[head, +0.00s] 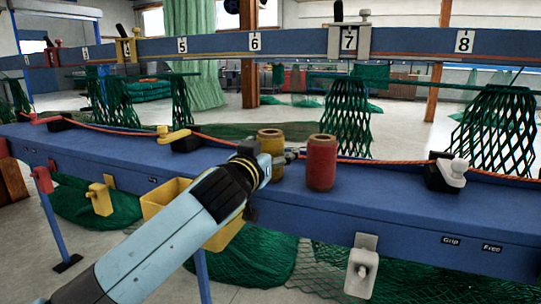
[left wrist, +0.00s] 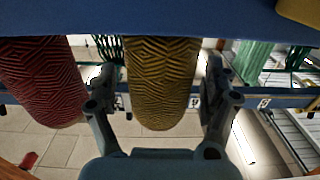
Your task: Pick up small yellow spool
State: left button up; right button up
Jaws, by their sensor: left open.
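The small yellow spool (head: 270,138) stands upright on the blue bench, its lower part hidden behind my left gripper (head: 284,157) in the head view. In the left wrist view, which shows the scene upside down, the yellow spool (left wrist: 160,85) with its zigzag thread lies between the two fingers of the open left gripper (left wrist: 160,72). A gap shows on each side of it, so neither finger appears to touch. My right gripper is in neither view.
A red spool (head: 321,165) stands close to the right of the yellow one. The blue bench (head: 390,200) carries an orange rope, a yellow cleat (head: 174,134) and a white cleat (head: 453,172). A yellow bin (head: 165,196) hangs at the front. Green nets hang behind.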

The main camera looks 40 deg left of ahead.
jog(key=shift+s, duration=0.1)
pick_arm(q)
jog(key=c, duration=1.3)
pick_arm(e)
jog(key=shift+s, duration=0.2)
pick_arm(q)
notch_tip(320, 180, up, 10)
jog(key=p, duration=0.3)
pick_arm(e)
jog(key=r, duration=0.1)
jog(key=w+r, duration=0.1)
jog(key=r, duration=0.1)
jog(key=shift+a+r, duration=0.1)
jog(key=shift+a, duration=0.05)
pick_arm(q)
jog(key=shift+r, duration=0.1)
notch_tip(320, 180, up, 5)
jog(key=p, duration=0.5)
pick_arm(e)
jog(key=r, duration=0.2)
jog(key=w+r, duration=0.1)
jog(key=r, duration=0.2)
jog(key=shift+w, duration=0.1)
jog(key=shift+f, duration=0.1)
